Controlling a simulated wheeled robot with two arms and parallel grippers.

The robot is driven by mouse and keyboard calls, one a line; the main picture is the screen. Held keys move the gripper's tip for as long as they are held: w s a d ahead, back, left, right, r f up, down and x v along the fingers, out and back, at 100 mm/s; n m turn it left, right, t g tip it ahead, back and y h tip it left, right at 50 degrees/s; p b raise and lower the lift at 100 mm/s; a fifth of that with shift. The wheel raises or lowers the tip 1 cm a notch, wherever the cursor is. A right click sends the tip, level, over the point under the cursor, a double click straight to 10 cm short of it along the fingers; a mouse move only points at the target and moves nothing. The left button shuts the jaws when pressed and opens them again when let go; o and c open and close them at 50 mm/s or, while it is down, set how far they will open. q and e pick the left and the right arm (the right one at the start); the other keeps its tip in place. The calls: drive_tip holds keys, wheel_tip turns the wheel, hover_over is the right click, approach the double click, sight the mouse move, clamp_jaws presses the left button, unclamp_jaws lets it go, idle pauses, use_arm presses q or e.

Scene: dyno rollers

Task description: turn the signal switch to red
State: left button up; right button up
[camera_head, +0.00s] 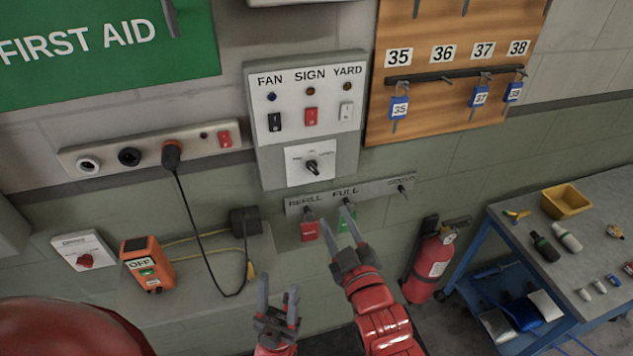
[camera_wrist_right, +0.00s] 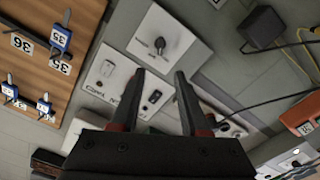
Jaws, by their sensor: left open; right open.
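A rotary switch with a black knob (camera_head: 312,167) sits on a white plate in the lower part of the grey wall panel (camera_head: 260,158). Its small labels are too blurred to read, and I cannot tell which one the knob points at. The knob also shows in the right wrist view (camera_wrist_right: 160,45), beyond the fingertips. My right gripper (camera_head: 336,222) is open and empty, below the panel in the head view and apart from the knob. Its fingers also show in the right wrist view (camera_wrist_right: 160,76). My left gripper (camera_head: 278,288) is open and empty, lower and further left.
FAN, SIGN and YARD rockers, including the red one (camera_head: 311,116), are above the knob. A hook rail (camera_head: 378,190) with red and green tags is below. An orange box (camera_head: 147,263), extinguisher (camera_head: 432,265) and key board (camera_head: 440,140) stand around. A black cable hangs left.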

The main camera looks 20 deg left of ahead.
sight(314, 171)
drive_tip(key=b+x, duration=0.5)
drive_tip(key=x, duration=0.8)
drive_tip(key=shift+w+a+r, duration=0.15)
drive_tip(key=shift+w+a, duration=0.05)
drive_tip(key=shift+w+a+f, duration=0.2)
drive_tip(key=shift+w+a, duration=0.25)
drive_tip(key=shift+w, duration=0.2)
clamp_jaws()
